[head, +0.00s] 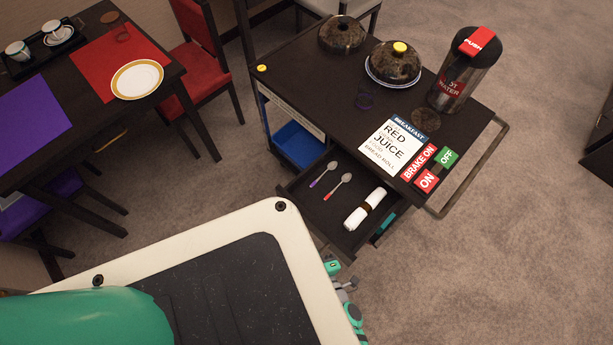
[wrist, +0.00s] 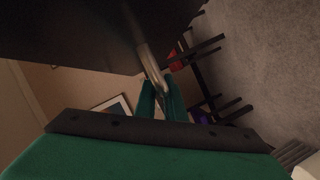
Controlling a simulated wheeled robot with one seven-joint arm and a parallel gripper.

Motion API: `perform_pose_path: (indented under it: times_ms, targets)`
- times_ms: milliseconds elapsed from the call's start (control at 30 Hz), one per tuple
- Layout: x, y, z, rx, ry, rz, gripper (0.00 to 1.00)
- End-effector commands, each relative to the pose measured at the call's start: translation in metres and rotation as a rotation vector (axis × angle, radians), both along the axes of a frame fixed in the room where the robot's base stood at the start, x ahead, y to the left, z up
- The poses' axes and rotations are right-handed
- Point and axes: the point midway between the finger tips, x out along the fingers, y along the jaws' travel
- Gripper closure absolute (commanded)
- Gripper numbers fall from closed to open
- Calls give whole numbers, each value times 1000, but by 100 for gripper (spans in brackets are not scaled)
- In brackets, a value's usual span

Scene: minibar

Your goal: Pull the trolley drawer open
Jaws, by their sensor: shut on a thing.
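The dark trolley (head: 318,76) stands right of centre in the head view. Its drawer (head: 318,207) is pulled out toward me. Inside the drawer lie a spoon with a purple handle (head: 321,175), a spoon with a red handle (head: 337,187) and a rolled white napkin (head: 365,209) with a brown band. In the wrist view my gripper (wrist: 162,84) has its green fingers shut on the metal drawer handle (wrist: 151,65), beside a dark panel. In the head view, my white-rimmed body hides the drawer's front and most of the arm.
The trolley top holds two domed covers (head: 393,62), a hot water flask (head: 463,70), a breakfast card (head: 394,147) and brake labels (head: 427,180). A blue bin (head: 298,143) sits inside the trolley. A dining table (head: 60,75) and red chair (head: 204,62) stand left.

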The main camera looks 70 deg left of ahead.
Motion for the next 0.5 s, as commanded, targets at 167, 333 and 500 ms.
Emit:
perform_pose_path:
  times_ms: [167, 333, 500]
  targets:
    - [-1, 1, 2, 4, 0, 3, 100]
    - [0, 1, 1, 3, 0, 1, 72]
    - [0, 0, 1, 2, 0, 0, 72]
